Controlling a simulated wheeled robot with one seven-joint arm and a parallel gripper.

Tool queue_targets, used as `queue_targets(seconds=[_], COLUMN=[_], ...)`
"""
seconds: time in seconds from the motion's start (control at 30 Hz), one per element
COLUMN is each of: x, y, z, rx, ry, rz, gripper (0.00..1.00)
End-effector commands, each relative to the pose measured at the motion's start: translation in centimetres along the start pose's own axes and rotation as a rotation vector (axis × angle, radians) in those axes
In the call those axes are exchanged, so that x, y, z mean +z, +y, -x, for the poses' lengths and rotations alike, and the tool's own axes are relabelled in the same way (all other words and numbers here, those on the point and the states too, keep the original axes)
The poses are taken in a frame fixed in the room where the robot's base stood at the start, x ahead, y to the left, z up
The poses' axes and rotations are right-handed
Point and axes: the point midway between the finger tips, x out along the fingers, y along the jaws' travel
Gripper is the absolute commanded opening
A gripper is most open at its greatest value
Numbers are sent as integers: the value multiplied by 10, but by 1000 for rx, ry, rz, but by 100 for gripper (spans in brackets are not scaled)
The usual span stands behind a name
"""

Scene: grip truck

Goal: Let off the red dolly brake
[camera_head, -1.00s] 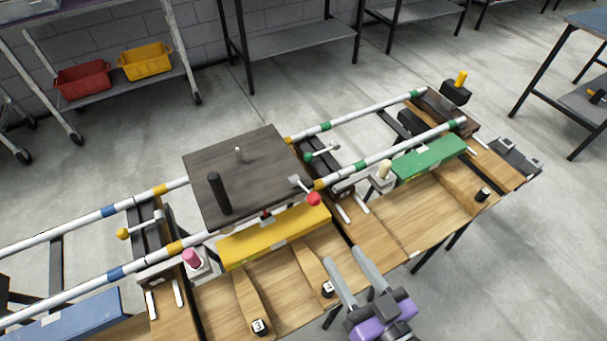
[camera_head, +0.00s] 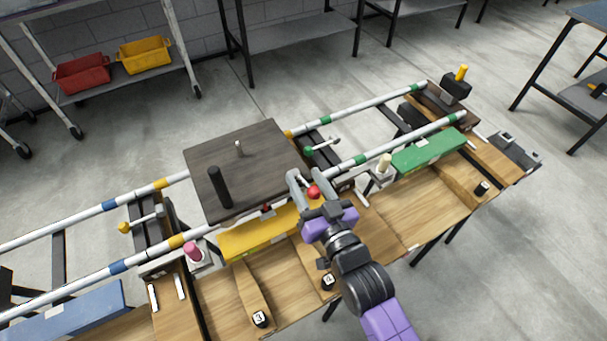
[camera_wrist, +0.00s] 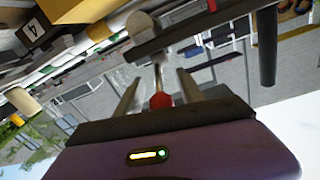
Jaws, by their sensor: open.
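The dolly (camera_head: 245,165) is a dark flat platform on two white rails, with a black upright post and a small pale peg on top. Its brake lever ends in a red ball knob (camera_head: 313,191) at the platform's near right corner. My gripper (camera_head: 309,177) is open, with its fingers on either side of the lever. In the wrist view the red knob (camera_wrist: 160,101) sits between the open fingers (camera_wrist: 158,88), close to the palm, and a pale rod runs from it. I cannot tell whether the fingers touch it. The lever's base is partly hidden in the head view.
A yellow block (camera_head: 250,238) lies along the dolly's near side. A green-knobbed lever (camera_head: 322,147) and a cream knob (camera_head: 384,163) stand to the right. A pink knob (camera_head: 192,251) and a yellow-knobbed lever (camera_head: 140,222) are left. Wooden benchtop fills the near side.

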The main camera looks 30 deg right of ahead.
Motion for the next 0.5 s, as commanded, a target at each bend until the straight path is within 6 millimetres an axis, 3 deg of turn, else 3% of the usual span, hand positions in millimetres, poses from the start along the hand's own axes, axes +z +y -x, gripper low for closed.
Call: queue_targets(seconds=[0.2, 0.47, 0.5], x=[0, 0, 0], y=[0, 0, 0], z=[-14, -15, -15], rx=[0, 0, 0], ry=[0, -1, -1], rz=[1, 1, 1], gripper=[45, 45, 38])
